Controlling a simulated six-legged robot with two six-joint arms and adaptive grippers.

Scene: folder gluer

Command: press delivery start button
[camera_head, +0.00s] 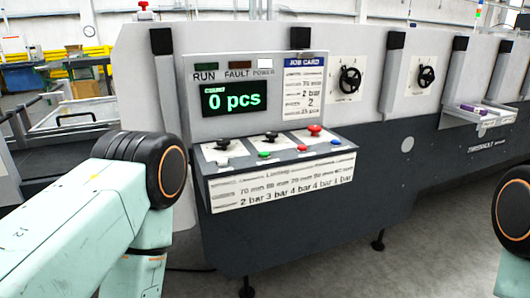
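The control panel (276,178) of the machine is in front of me, with a sloped console below an upright display. Along its front edge sit a grey-white button (222,162), a green button (264,154), a small red button (302,148) and a blue button (335,142). The labels are too small to read, so I cannot tell which button is delivery start. Behind them are black knobs (271,137) and a larger red mushroom button (315,130). Parts of my two arms show at the left and right edges, but neither gripper is in view.
The display (234,97) reads "0 pcs", beside a job card (304,88). Black handwheels (350,79) sit on the machine's side to the right. A metal tray frame (75,117) is at the left. Grey floor is open in front at the lower right.

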